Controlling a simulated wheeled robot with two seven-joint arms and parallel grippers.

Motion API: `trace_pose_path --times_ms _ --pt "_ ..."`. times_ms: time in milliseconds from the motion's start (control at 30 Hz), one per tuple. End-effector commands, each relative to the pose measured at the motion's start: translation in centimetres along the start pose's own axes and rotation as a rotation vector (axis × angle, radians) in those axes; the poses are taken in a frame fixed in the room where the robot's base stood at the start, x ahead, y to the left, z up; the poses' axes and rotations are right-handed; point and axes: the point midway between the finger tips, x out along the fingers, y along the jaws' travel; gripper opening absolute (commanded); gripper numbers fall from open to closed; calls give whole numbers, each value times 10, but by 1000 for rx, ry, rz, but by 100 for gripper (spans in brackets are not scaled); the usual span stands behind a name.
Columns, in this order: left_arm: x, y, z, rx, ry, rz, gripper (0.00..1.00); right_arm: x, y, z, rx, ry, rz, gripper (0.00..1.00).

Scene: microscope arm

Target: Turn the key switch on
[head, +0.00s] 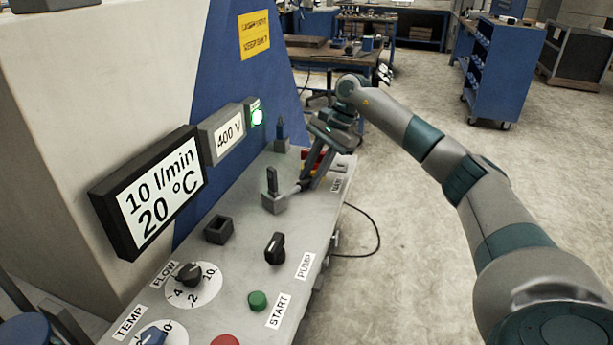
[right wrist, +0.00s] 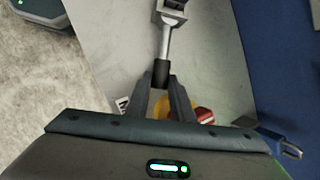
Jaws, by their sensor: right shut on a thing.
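My right gripper (head: 304,183) reaches in from the right over the grey control panel (head: 222,262). In the right wrist view its fingers (right wrist: 161,85) are shut on the dark end (right wrist: 160,72) of a metal rod (right wrist: 165,43). The rod runs to a small grey block (head: 273,203), on which a dark upright piece (head: 272,180) stands in the head view. I cannot clearly make out a key switch; part of the panel near the MAIN label (head: 337,183) is covered by the gripper. My left gripper is not in view.
The PUMP switch (head: 275,248), green START button (head: 258,301), red button (head: 225,340) and FLOW knob (head: 189,274) are nearer on the panel. A blue-topped part (head: 281,130) stands behind the gripper. Displays (head: 150,192) rise at the left. Open floor lies right of the panel.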

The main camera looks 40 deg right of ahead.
Motion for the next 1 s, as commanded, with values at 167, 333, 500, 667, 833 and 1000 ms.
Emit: trace_pose_path --times_ms 167,333,500,667,833,1000 --pt "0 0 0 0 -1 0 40 -2 -1 0 -4 0 -5 0" --pt "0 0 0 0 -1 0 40 -2 -1 0 -4 0 -5 23" --pt "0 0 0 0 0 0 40 -1 -1 0 -3 0 -4 40" --pt "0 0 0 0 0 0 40 -1 -1 0 -3 0 -3 40" --pt "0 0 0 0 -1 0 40 -4 -1 0 -2 0 -3 40" --pt "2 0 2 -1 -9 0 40 -18 -1 0 -2 1 -4 40"
